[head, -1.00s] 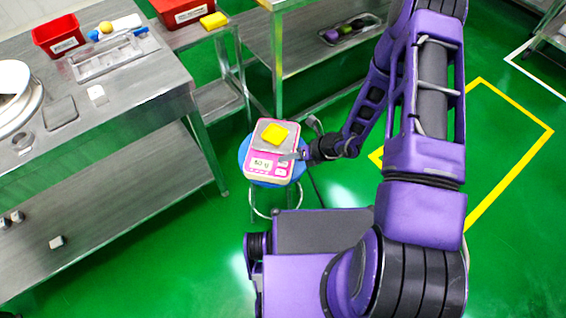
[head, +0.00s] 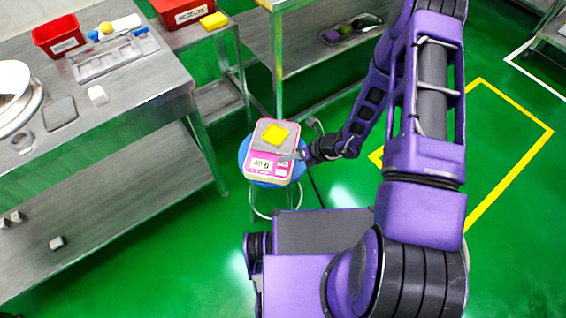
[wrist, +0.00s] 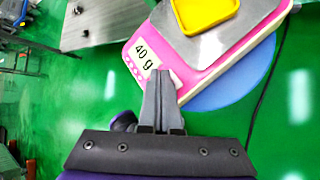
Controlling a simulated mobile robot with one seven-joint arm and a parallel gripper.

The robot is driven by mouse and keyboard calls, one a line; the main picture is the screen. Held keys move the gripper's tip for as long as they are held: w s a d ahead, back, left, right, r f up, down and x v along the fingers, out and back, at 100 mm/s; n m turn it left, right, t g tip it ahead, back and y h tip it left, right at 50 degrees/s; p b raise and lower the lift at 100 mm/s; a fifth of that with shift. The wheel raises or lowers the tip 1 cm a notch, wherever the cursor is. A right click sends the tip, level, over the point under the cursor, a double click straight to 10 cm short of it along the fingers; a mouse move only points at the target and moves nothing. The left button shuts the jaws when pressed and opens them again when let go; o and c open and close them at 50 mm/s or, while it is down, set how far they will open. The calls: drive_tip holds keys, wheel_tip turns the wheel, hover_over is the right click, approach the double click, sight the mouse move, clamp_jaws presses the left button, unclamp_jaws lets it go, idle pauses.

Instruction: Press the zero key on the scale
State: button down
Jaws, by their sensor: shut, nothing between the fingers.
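The pink scale (head: 259,165) sits on a round blue stool (head: 243,152). My gripper (head: 290,156) is shut and empty at the right side of the scale's front panel.
A steel table (head: 150,88) with a red bin (head: 57,37) and a tray stands at the left. A steel shelf (head: 262,33) stands behind the stool. Green floor is open to the right, with a yellow floor line (head: 512,163).

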sight(286, 166)
drive_tip(key=shift+f, duration=0.15)
idle(0.4)
drive_tip(key=shift+f, duration=0.3)
drive_tip(key=shift+f, duration=0.3)
idle(0.8)
drive_tip(key=shift+r+p, duration=0.35)
drive_tip(key=shift+r, duration=0.4)
drive_tip(key=shift+r+p, duration=1.8)
drive_tip(key=shift+r, duration=0.75)
